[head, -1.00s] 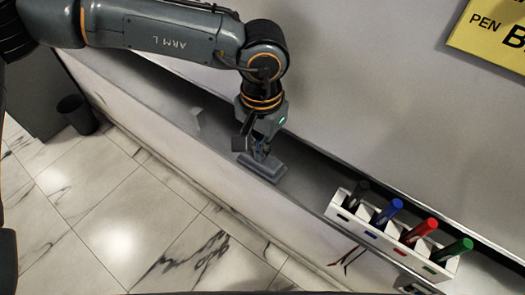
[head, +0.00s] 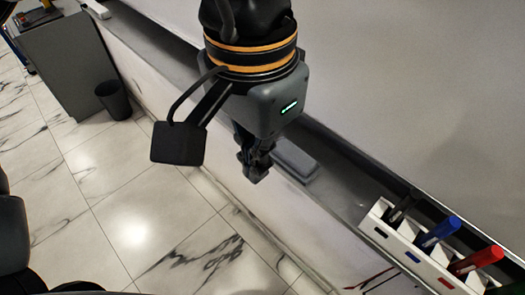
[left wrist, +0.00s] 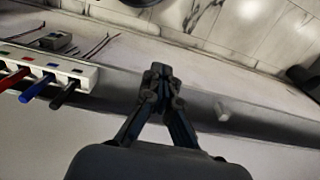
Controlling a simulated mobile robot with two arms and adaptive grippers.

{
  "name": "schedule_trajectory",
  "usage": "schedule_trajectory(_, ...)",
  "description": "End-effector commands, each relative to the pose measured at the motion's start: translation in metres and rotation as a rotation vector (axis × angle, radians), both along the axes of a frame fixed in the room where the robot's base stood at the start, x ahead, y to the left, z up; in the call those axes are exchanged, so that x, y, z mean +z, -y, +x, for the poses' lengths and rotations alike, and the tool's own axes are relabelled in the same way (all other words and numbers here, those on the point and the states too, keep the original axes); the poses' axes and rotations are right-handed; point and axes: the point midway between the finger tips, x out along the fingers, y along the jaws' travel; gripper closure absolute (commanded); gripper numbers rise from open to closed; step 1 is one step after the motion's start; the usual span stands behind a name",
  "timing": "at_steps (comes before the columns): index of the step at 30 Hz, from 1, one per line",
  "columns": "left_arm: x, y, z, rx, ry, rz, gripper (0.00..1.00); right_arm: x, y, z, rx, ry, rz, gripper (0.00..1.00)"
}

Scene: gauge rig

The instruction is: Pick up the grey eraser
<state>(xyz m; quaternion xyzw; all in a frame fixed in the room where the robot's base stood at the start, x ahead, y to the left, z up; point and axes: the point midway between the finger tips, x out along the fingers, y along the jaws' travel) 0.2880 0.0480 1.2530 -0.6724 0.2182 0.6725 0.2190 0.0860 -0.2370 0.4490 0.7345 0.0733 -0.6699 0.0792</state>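The grey eraser (head: 295,160) lies on the grey ledge (head: 345,195) below the whiteboard, just right of my left gripper's fingers in the head view. My left gripper (head: 256,170) is in front of the ledge, nearer the camera than the eraser and apart from it. In the left wrist view its fingertips (left wrist: 160,72) meet with nothing between them. The eraser cannot be made out in that view; the fingers may hide it. My right gripper is not in view.
A white pen holder (head: 408,255) with black, blue and red pens stands along the ledge to the right; it also shows in the left wrist view (left wrist: 50,68). A dark bin (head: 113,100) stands on the marble floor.

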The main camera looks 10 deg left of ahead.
Motion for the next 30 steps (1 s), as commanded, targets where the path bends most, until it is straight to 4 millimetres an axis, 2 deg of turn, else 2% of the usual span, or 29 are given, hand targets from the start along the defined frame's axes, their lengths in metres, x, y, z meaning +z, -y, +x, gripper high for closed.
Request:
schedule_trajectory(5, 0.0003, 0.0002, 0.0002, 0.0, 0.0, 0.0, 1.0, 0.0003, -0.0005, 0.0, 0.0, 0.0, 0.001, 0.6)
schedule_trajectory(15, 0.0001, 0.0004, 0.0005, 0.0, 0.0, -0.001, 0.31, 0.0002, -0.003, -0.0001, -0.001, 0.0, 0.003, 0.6)
schedule_trajectory(17, 0.0001, 0.0004, 0.0005, 0.0, 0.0, -0.001, 0.2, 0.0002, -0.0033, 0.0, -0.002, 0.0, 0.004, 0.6)
schedule_trajectory(26, 0.0004, 0.0005, 0.0005, 0.0, 0.0, -0.001, 0.2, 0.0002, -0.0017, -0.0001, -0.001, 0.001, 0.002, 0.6)
schedule_trajectory(30, 0.0094, 0.0012, 0.001, 0.002, 0.0, -0.003, 0.2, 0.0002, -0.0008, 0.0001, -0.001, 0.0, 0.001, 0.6)
